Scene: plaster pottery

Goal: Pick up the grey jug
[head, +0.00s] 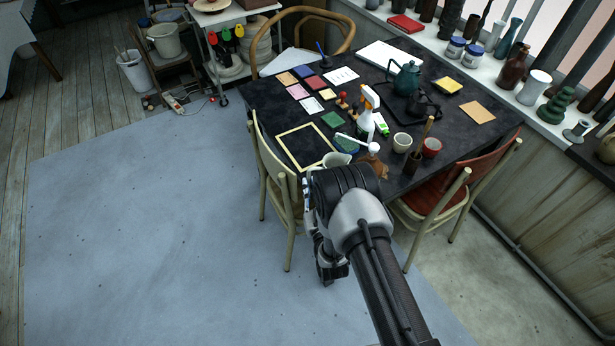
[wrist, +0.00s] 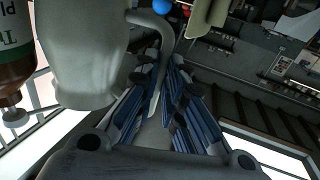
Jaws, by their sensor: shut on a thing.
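The grey jug (wrist: 80,50) fills the upper left of the wrist view, close to the camera, with its curved handle (wrist: 163,30) on its right side. My gripper (wrist: 158,95) is shut on the handle, whose lower part runs between the blue-padded fingers. In the head view, a pale jug (head: 336,160) shows partly at the near edge of the dark table (head: 262,95), just beyond my arm. My arm hides its lower part and my fingers there, so I cannot tell whether it touches the table.
A brown bottle (wrist: 12,75) with a green label is close left of the jug in the wrist view. The table also holds a spray bottle (head: 366,112), a white cup (head: 402,142), a red bowl (head: 431,147) and a green teapot (head: 405,78). Chairs flank it. The left floor is clear.

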